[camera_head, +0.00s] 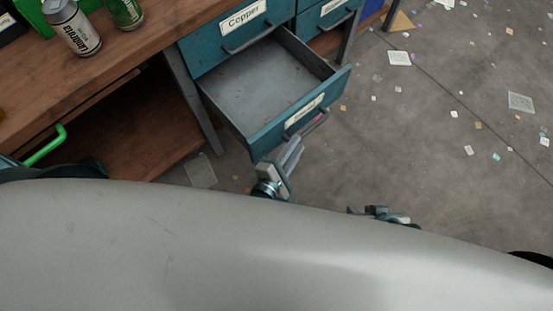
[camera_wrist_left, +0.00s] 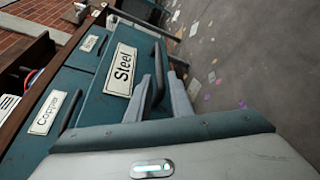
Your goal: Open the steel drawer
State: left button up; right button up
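The steel drawer (camera_head: 262,145) is pulled well out of the blue cabinet in the head view, and its inside looks empty. Its white "Steel" label (camera_wrist_left: 121,70) and dark bar handle (camera_wrist_left: 152,92) show in the left wrist view. My left gripper (camera_head: 295,146) is just in front of the drawer front, near the handle's left end. My right gripper (camera_head: 380,212) is low, right of the drawer and mostly hidden behind my body.
A closed drawer labelled "Copper" (camera_head: 243,30) is above the open one, with another closed drawer (camera_head: 325,14) beside it. Cans (camera_head: 73,27) stand on the wooden bench (camera_head: 40,95). The floor (camera_head: 440,130) at right is open, with scattered scraps.

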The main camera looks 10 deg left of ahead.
pick_arm(q)
jog(key=v, duration=1.1)
pick_arm(e)
jog(key=shift+s+d, duration=0.15)
jog(key=shift+d, duration=0.15)
pick_arm(q)
jog(key=shift+s, duration=0.1)
pick_arm(e)
jog(key=shift+r, duration=0.1)
